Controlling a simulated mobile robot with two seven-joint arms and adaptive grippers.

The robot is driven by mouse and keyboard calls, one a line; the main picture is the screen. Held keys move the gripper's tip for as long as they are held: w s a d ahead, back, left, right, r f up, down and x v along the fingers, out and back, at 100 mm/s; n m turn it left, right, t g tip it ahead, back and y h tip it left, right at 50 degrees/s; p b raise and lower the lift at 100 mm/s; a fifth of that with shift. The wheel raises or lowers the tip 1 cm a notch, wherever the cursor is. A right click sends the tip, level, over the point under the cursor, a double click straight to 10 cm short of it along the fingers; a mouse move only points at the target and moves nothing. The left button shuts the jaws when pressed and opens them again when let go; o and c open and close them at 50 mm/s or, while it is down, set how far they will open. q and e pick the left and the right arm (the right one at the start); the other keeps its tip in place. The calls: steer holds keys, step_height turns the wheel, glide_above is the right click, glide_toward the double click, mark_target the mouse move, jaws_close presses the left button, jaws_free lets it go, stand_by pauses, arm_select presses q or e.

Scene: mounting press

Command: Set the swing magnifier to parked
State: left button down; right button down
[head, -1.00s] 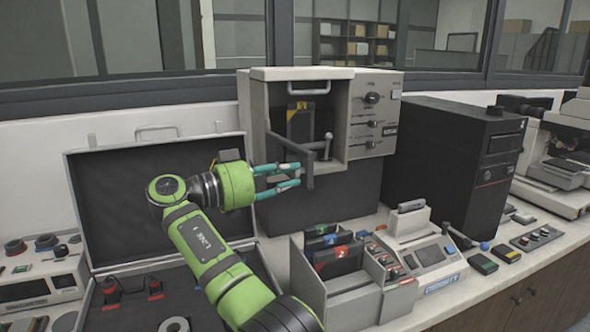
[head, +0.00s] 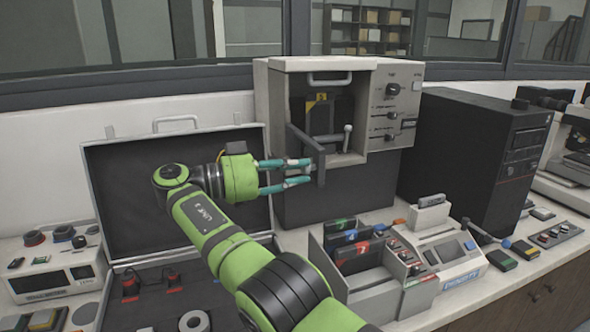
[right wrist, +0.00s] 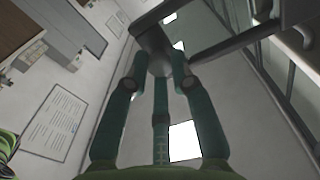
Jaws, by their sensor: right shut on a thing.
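The mounting press (head: 335,180) stands at the back centre, a pale housing over a dark lower body. A dark grey swing arm (head: 303,143), which I take to be the swing magnifier, juts out from the left of its open front and ends in an upright bar. My right gripper (head: 308,171) is shut on that bar, its teal fingers reaching in from the left. In the right wrist view the fingers (right wrist: 160,75) meet the dark grey piece (right wrist: 152,42). A lens cannot be made out. My left gripper is not in view.
A lever with a pale knob (head: 347,130) stands just right of the swing arm. An open case (head: 110,185) lies behind and below my arm. A holder with coloured cards (head: 350,265) and a small console (head: 440,255) stand in front. A black tower (head: 470,160) is right.

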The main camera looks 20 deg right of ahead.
steer(key=shift+r, duration=0.45)
steer(key=c, duration=1.1)
jaws_free()
steer(key=shift+w, duration=0.1)
steer(key=shift+o, duration=0.2)
steer(key=shift+a+f, duration=0.1)
steer(key=shift+f, duration=0.25)
